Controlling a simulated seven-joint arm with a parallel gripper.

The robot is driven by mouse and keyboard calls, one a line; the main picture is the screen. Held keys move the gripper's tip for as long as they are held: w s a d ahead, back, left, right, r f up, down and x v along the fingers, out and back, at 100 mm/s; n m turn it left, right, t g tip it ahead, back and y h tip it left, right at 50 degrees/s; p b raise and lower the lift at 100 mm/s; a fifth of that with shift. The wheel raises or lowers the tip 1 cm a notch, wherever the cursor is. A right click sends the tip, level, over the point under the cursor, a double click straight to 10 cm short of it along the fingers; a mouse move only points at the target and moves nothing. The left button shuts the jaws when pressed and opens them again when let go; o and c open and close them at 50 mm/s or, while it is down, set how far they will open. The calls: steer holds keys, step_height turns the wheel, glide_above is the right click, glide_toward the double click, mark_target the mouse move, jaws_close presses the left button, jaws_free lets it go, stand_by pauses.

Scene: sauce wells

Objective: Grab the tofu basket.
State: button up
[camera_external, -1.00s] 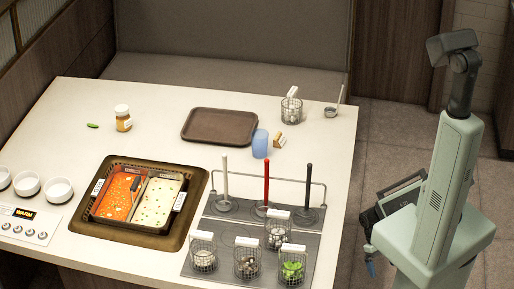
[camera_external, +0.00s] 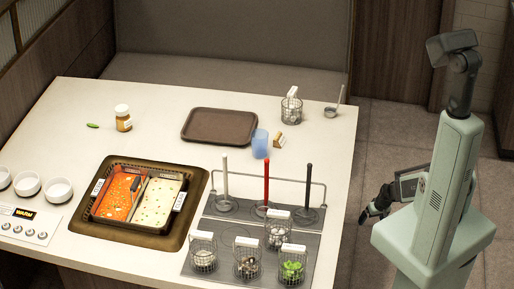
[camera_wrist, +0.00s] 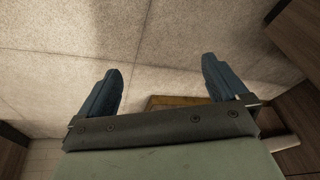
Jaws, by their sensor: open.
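Several wire baskets with white tags stand on the grey mat. The front-left basket (camera_external: 203,258) holds pale white pieces that may be tofu, but they are too small to be sure. Beside it are a basket with brown and white pieces (camera_external: 246,263) and a basket of greens (camera_external: 292,265). Another basket (camera_external: 277,237) stands just behind. My gripper (camera_external: 370,211) is off the table's right side, well apart from every basket. In the wrist view my gripper (camera_wrist: 160,66) has its two dark fingers spread, with nothing between them and bare floor beyond.
A two-part soup pot (camera_external: 183,237) sits in the table's left half. Three upright handles, one red (camera_external: 267,181), rise behind the baskets. A brown tray (camera_external: 219,125), a blue cup (camera_external: 260,144) and another basket (camera_external: 291,109) stand further back.

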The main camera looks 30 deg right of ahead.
steer(key=w+d+r+m+t, duration=0.1)
steer(key=w+d+r+m, duration=0.1)
steer(key=w+d+r, duration=0.6)
steer(key=w+d+r+m+t, duration=0.2)
steer(key=w+d+r, duration=0.25)
steer(key=w, duration=0.55)
steer(key=w+d+r+m+t, duration=0.1)
steer(key=w+r, duration=0.4)
steer(key=r, duration=0.4)
steer(key=w+d+r+m, duration=0.1)
steer(key=w+d+r, duration=0.1)
steer(key=w+r, duration=0.45)
steer(key=w+d+r+m+t, duration=0.1)
steer(key=w+r, duration=0.3)
steer(key=r, duration=0.6)
step_height(320, 180, up, 24)
steer(key=n+g, duration=0.9)
steer(key=n, duration=0.8)
glide_above(291, 104)
steer(key=shift+s+a+f, duration=0.25)
steer(key=shift+f, duration=0.15)
step_height(291, 104, down, 7)
steer(key=shift+r, duration=0.2)
steer(key=shift+w+d+f, duration=0.1)
steer(key=shift+f, duration=1.55)
steer(key=shift+w+d+f, duration=0.1)
steer(key=shift+f, duration=1.55)
